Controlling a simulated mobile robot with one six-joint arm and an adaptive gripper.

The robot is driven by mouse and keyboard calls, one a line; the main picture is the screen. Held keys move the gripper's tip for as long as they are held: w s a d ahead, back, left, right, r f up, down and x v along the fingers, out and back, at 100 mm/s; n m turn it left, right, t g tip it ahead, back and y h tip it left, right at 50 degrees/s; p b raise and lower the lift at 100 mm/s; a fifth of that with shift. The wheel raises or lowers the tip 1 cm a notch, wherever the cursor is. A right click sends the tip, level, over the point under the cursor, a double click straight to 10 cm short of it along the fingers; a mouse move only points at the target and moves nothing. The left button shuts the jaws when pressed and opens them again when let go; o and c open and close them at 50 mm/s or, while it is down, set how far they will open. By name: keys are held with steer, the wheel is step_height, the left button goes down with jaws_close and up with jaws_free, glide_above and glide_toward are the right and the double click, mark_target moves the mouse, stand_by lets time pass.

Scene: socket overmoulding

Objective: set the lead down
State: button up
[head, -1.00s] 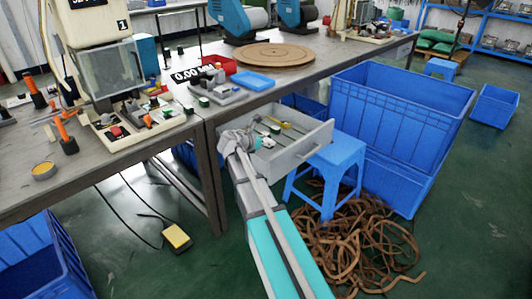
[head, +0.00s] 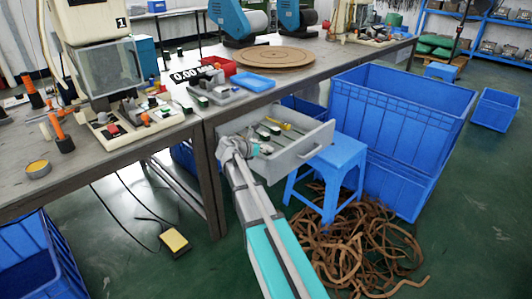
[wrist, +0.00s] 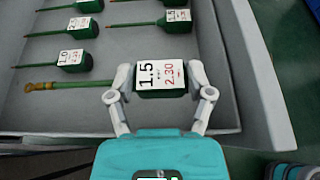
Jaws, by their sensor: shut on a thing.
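My gripper (wrist: 160,88) is shut on a green block (wrist: 165,92) with a white label reading 1.5 and 2.30. A thin green stem with a brass-coloured end (wrist: 42,87) runs left from the block. In the head view my gripper (head: 238,147) is at the open grey drawer (head: 303,147), by its left side, and hides the block. In the wrist view the block is over the drawer floor; I cannot tell whether it touches. No brown lead shows in the gripper. Brown cords (head: 365,245) lie heaped on the floor.
Several similar labelled green pieces (wrist: 75,60) lie in the drawer beyond the held one. The drawer walls (wrist: 222,60) stand close on the right. A blue stool (head: 335,160) and large blue bins (head: 400,125) are beside the drawer. The workbench (head: 230,108) is above it.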

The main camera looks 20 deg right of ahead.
steer(key=shift+f+b, duration=0.65)
steer(key=shift+f, duration=0.2)
steer(key=o, duration=1.1)
steer(key=shift+r, duration=0.2)
steer(key=shift+r+p, duration=0.65)
steer(key=shift+p, duration=0.25)
steer(key=p+v, duration=0.4)
steer(key=v, duration=0.7)
steer(key=shift+s+a, duration=0.15)
steer(key=shift+a, duration=0.25)
steer(key=shift+s, duration=0.1)
